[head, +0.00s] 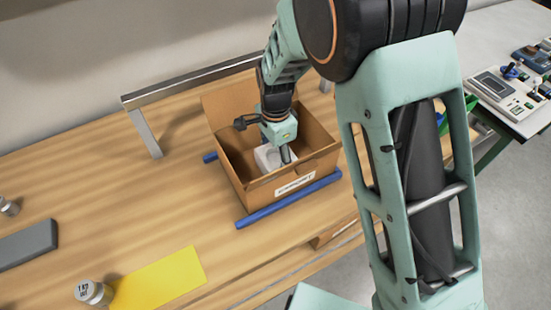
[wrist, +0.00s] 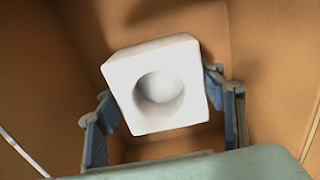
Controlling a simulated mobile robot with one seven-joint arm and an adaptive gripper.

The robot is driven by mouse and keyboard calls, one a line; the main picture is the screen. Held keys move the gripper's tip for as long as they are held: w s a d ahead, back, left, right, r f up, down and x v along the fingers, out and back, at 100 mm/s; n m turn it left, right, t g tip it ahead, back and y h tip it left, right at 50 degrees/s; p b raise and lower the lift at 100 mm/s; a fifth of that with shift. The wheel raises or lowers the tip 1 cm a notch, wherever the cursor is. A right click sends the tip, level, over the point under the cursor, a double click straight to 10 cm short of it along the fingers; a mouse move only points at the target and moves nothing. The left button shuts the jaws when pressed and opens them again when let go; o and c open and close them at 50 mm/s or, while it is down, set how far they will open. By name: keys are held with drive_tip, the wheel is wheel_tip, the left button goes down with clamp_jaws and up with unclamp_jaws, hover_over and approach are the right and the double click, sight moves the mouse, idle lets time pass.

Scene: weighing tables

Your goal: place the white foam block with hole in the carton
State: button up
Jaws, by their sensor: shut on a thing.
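The white foam block with a round hole (wrist: 180,62) is between the two fingers of my gripper (wrist: 165,118) in the wrist view, a little tilted. My gripper is shut on it. In the head view the block (head: 265,158) shows inside the open carton (head: 246,188), below my gripper (head: 279,152). The carton's brown walls surround the block in the wrist view. Whether the block touches the carton floor I cannot tell.
The carton stands on the wooden table between blue rails (head: 289,198), with a metal bar frame (head: 190,85) behind it. A yellow sheet (head: 160,279), a metal weight (head: 94,292) and a grey slab (head: 28,245) lie to the left. A white table with devices (head: 505,95) is at right.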

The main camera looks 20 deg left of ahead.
sight(275, 160)
drive_tip(key=shift+f, duration=0.25)
drive_tip(key=shift+f, duration=0.15)
drive_tip(key=o, duration=0.9)
wheel_tip(275, 160, up, 12)
drive_tip(key=shift+b, duration=0.4)
